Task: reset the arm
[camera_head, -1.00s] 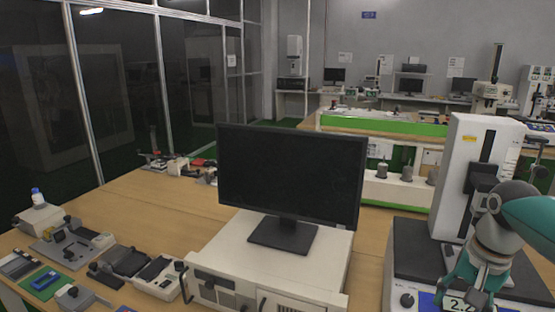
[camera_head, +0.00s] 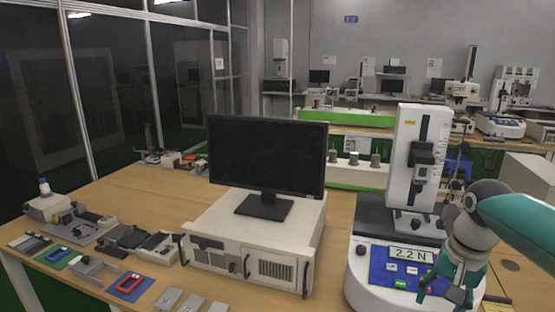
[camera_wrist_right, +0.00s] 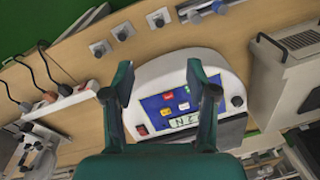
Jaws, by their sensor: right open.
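My right arm comes in from the right in the head view, with its grey wrist and teal gripper (camera_head: 443,292) pointing down. The gripper is in front of the force tester (camera_head: 405,165), a white column on a rounded base. The tester's blue panel (camera_head: 381,274) has coloured buttons and a display (camera_head: 411,255) reading 2.2 N. In the right wrist view my gripper (camera_wrist_right: 160,88) is open and empty, its two fingers spread on either side of the blue panel (camera_wrist_right: 168,105). Whether the fingers touch the panel cannot be told. My left gripper is not in view.
A monitor (camera_head: 266,155) stands on a white cabinet (camera_head: 235,232) left of the tester. Small fixtures (camera_head: 125,238) crowd the wooden table's left end. Grey blocks (camera_head: 169,299) lie along the front edge. Bare tabletop (camera_head: 140,186) shows behind the fixtures.

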